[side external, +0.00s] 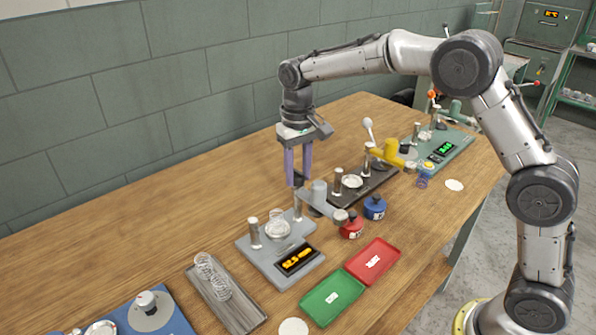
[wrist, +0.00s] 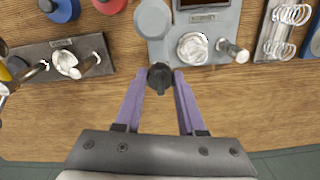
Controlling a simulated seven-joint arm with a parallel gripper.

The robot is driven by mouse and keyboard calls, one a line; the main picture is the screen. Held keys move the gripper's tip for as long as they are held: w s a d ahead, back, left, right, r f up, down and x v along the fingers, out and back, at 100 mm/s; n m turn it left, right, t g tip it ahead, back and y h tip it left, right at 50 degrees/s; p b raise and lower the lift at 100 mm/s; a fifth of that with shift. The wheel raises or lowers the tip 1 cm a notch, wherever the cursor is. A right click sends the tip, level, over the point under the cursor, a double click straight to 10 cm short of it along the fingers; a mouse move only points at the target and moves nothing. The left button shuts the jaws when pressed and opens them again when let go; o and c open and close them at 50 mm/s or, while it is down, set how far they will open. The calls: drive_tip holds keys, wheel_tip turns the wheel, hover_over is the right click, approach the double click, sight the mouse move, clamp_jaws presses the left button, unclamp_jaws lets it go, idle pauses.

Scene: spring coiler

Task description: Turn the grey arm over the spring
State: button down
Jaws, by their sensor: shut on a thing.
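The grey device (side external: 255,258) has an orange lit display (side external: 298,260), two upright posts and a coiled spring (side external: 278,228) between them. The spring also shows in the wrist view (wrist: 192,48), with nothing over it. The grey arm (side external: 319,193) lies off to the spring's side, at the device's back right corner in the side view. Its rounded grey body shows in the wrist view (wrist: 153,18). My gripper (side external: 296,180) has its purple fingers shut on the dark knob (wrist: 160,76) at the arm's end; both fingertips flank it in the wrist view (wrist: 160,84).
A dark device with a yellow arm (side external: 385,152) and a green device (side external: 442,150) stand farther along the table. Red (side external: 352,228) and blue (side external: 375,208) pots are beside the grey arm. Green and red trays and a spring tray (side external: 238,312) lie in front.

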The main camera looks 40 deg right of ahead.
drive_tip(key=shift+m, duration=0.3)
drive_tip(key=m, duration=0.3)
drive_tip(key=shift+m, duration=0.4)
drive_tip(key=m, duration=0.4)
drive_tip(key=shift+m, duration=0.3)
drive_tip(key=m, duration=0.4)
drive_tip(key=shift+r, duration=0.1)
drive_tip(key=shift+m, duration=2.5)
drive_tip(key=c, duration=0.5)
unclamp_jaws()
